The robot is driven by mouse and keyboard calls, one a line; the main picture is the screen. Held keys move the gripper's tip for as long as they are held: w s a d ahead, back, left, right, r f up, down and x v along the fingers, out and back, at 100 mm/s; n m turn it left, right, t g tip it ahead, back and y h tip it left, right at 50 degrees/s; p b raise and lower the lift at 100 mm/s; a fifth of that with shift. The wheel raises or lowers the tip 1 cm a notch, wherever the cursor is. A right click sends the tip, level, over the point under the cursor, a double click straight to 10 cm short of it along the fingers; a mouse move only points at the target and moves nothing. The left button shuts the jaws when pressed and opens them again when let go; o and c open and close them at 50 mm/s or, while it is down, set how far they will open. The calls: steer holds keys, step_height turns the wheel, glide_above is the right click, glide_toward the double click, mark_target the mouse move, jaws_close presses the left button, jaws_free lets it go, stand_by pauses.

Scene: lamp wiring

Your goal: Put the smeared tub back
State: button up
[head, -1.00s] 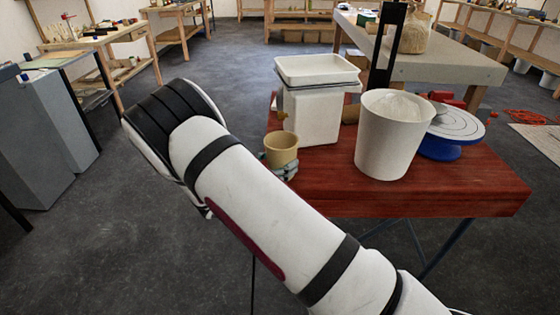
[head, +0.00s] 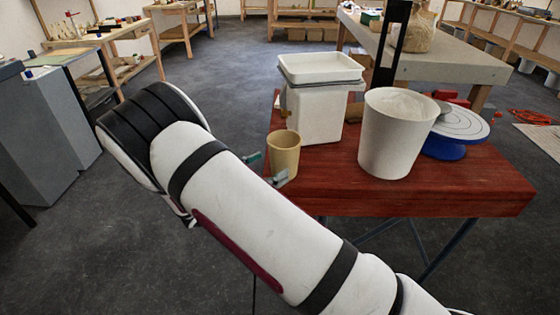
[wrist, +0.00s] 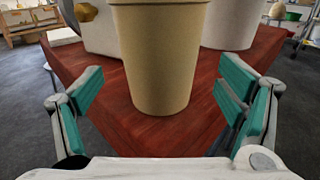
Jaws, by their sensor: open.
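A tan tub (head: 284,158) stands upright on the red table (head: 430,200), near its left edge. I see no clear smear on it. My arm hides part of the table's near left.
Right behind the tub stands a square white container (head: 318,110) with a white tray (head: 320,68) on top. A white bucket of pale powder (head: 396,140) and a blue-based turntable (head: 458,135) stand to the right. The table's front strip is bare.

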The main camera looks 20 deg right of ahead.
steer(key=v, duration=0.7)
steer(key=s+d+r+m+g+y, duration=0.6)
steer(key=s+d+r+m+g, duration=0.3)
steer(key=s+d+r+m, duration=0.4)
steer(key=s+r+m+t+y, duration=0.1)
steer(key=s+r+m+y, duration=0.1)
steer(key=s, duration=0.5)
steer(key=s+a+r+m+t+y, duration=0.1)
steer(key=s+m+y, duration=0.3)
steer(key=s, duration=0.4)
steer(key=s+r+m+t+y, duration=0.1)
steer(key=s+r+m+y, duration=0.2)
steer(key=s, duration=0.4)
steer(key=shift+s+a+r+m+y, duration=0.4)
steer(key=shift+m+y, duration=0.1)
steer(key=shift+m, duration=0.1)
step_height(320, 180, up, 7)
steer(key=t+p, duration=0.2)
steer(key=p, duration=0.3)
steer(key=shift+r+p, duration=0.2)
steer(key=shift+p, duration=0.15)
